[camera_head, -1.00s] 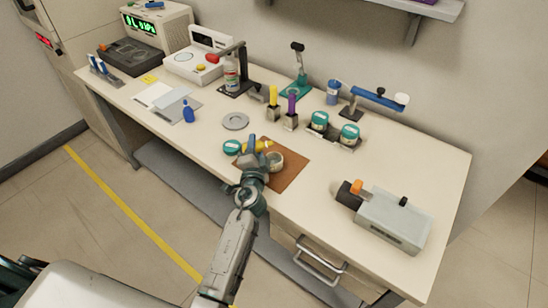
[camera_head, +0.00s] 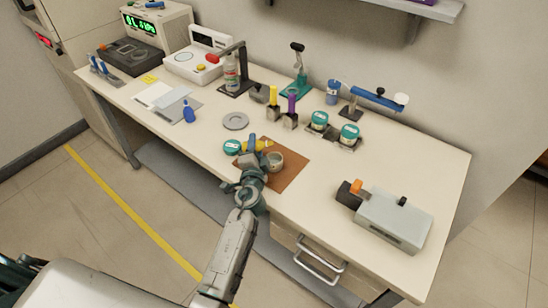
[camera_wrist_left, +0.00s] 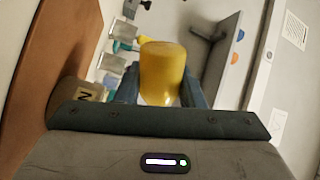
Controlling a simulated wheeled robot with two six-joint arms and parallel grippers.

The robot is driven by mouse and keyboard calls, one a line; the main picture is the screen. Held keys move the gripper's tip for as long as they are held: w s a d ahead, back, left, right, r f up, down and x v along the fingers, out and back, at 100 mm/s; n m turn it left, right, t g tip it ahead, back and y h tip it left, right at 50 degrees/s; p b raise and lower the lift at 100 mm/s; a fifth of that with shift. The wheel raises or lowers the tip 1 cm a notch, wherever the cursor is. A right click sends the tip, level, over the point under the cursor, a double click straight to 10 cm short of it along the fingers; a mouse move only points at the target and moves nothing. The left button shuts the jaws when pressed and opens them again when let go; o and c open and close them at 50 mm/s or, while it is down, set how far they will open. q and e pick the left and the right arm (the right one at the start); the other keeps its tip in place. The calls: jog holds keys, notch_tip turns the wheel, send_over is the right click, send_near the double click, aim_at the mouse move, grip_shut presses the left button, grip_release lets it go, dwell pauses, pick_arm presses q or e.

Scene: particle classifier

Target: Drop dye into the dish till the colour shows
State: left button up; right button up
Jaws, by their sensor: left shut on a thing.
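My left gripper (camera_head: 256,146) is shut on a yellow bottle (camera_head: 261,146), beside the dish and above the near part of the table. In the left wrist view the yellow bottle (camera_wrist_left: 163,72) sits between the two blue fingers. A small grey dish (camera_head: 277,163) stands on a brown mat (camera_head: 295,172), just right of the gripper. A small tan pot with a letter on it (camera_wrist_left: 84,92) shows left of the fingers in the wrist view. The dish's contents are too small to tell. My right gripper does not show.
A teal-lidded jar (camera_head: 232,147) stands just left of the gripper. A round grey plate (camera_head: 235,121) lies behind it. Yellow and purple-topped holders (camera_head: 291,112) and two teal-lidded jars (camera_head: 349,134) stand behind the mat. A grey machine (camera_head: 392,220) stands at right.

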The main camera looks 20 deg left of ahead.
pick_arm(q)
jog(key=shift+f+m+b, duration=0.35)
jog(key=shift+m+b, duration=0.05)
jog(key=shift+m, duration=0.7)
dwell(2.2)
jog(key=shift+r, duration=0.1)
